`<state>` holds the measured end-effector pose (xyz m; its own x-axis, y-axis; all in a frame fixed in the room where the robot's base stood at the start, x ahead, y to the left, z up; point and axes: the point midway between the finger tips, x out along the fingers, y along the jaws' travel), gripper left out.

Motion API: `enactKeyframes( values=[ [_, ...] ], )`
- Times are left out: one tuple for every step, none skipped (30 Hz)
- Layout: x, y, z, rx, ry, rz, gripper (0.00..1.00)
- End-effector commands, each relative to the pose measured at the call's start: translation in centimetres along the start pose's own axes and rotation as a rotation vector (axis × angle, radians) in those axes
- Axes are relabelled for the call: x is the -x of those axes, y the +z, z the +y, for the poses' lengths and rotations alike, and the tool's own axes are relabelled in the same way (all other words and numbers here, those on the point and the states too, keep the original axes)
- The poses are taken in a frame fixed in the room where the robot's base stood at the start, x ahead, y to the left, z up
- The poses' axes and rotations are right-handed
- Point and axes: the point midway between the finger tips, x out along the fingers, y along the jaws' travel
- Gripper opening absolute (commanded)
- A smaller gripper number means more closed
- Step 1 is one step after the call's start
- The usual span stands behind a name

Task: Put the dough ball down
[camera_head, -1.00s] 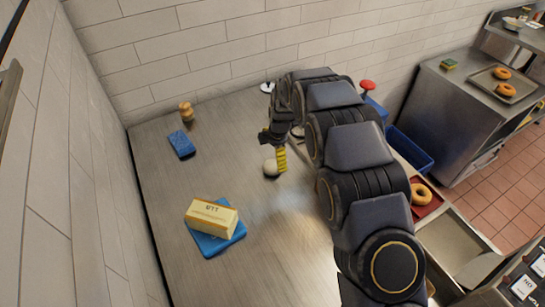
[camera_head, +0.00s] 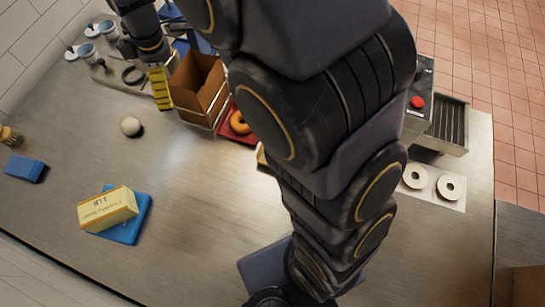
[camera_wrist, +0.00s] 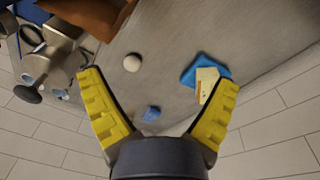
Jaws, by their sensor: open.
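The dough ball (camera_head: 131,126) is a small pale ball resting on the bare steel table (camera_head: 200,215). The dough ball also shows in the wrist view (camera_wrist: 132,62), out beyond my fingertips and apart from them. My gripper (camera_wrist: 160,88) is open and empty, its two yellow ribbed fingers spread wide. In the head view one yellow finger of my gripper (camera_head: 160,88) shows up and to the right of the ball. The rest of the gripper is partly hidden by my arm there.
A butter box (camera_head: 108,208) sits on a blue cloth (camera_head: 136,228), with a blue sponge (camera_head: 24,168) farther left. A brown box (camera_head: 197,85) and a red tray with a bagel (camera_head: 240,123) stand right of the ball. The table around the ball is clear.

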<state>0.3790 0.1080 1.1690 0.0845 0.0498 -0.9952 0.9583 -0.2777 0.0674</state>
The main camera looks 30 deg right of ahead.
Motion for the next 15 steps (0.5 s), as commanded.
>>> enactKeyframes(
  values=[
    [1.7,2.0,-1.4,-0.111,-0.007,-0.01,0.9],
    [2.4,3.2,-2.4,-0.181,-0.02,-0.022,0.9],
    [3.4,4.6,-3.7,-0.274,-0.03,-0.034,0.9],
    [4.1,5.7,-4.7,-0.344,-0.038,-0.043,0.9],
    [4.7,6.8,-5.8,-0.414,-0.047,-0.055,0.9],
    [5.5,8.1,-7.3,-0.508,-0.057,-0.069,0.9],
    [5.9,9.1,-8.6,-0.577,-0.067,-0.083,0.9],
    [6.4,10.1,-9.8,-0.645,-0.071,-0.094,0.9],
    [6.9,11.3,-11.3,-0.736,-0.078,-0.11,0.9],
    [7.2,12.1,-12.6,-0.801,-0.086,-0.124,0.9],
    [7.5,12.9,-13.8,-0.864,-0.09,-0.138,0.9],
    [7.9,13.8,-15.2,-0.943,-0.089,-0.151,0.9],
    [8.1,14.4,-16.2,-0.999,-0.088,-0.16,0.9],
    [8.2,15.0,-17.2,-1.049,-0.089,-0.172,0.9],
    [8.4,15.7,-18.3,-1.11,-0.088,-0.186,0.9]
  ],
)
